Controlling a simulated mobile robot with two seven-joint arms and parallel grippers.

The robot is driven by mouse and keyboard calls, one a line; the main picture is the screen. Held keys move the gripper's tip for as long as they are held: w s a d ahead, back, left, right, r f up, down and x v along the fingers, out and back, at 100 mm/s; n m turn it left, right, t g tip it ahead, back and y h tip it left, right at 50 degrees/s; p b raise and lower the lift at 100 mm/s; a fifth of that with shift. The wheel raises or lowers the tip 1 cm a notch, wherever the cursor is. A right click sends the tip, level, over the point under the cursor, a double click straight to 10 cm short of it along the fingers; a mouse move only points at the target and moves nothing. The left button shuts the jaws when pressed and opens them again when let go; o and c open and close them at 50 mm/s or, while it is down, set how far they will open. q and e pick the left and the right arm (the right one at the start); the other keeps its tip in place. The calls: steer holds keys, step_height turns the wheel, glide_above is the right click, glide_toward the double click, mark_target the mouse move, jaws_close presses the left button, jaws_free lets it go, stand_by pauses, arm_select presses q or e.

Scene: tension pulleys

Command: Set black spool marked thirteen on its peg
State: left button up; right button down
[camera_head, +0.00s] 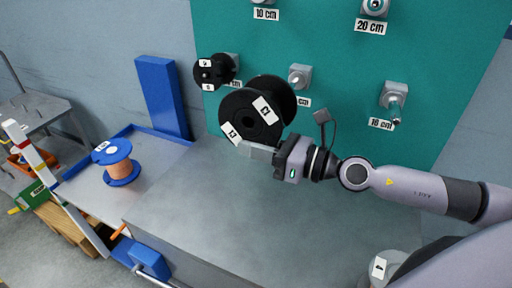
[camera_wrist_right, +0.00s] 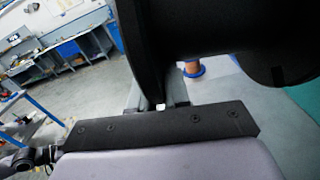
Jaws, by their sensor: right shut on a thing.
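The black spool (camera_head: 249,103) has white labels on its flange that appear to read 13. It is in the air in front of the teal board, its flange hole facing the head camera. My right gripper (camera_head: 258,150) is shut on its lower edge. In the right wrist view the dark spool (camera_wrist_right: 215,28) fills the top, close above the gripper. A bare peg (camera_head: 299,76) is on the board just right of the spool; its label is partly covered, with only "cm" readable. Another label behind the spool is mostly hidden. My left gripper is not in view.
A smaller black spool (camera_head: 212,72) hangs on the board at left. An orange-and-blue spool (camera_head: 117,160) stands on the left tray. The grey tabletop (camera_head: 230,220) below is mostly clear.

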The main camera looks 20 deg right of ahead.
steer(key=w+d+b, duration=0.2)
steer(key=b, duration=0.1)
steer(key=w+d+f+b, duration=0.1)
steer(key=d+b, duration=0.1)
steer(key=w+d+b, duration=0.2)
steer(key=d+b, duration=0.1)
steer(key=shift+w+d+f+b, duration=0.1)
steer(key=shift+w+f+b, duration=0.15)
steer(key=shift+w+b, duration=0.1)
steer(key=shift+d, duration=0.1)
steer(key=shift+r, duration=0.1)
steer(key=shift+s, duration=0.2)
stand_by(0.6)
stand_by(0.9)
steer(key=shift+w+d+f+b, duration=0.2)
steer(key=shift+w+d+b, duration=0.8)
steer(key=shift+b, duration=0.15)
steer(key=shift+w+f, duration=0.1)
stand_by(0.5)
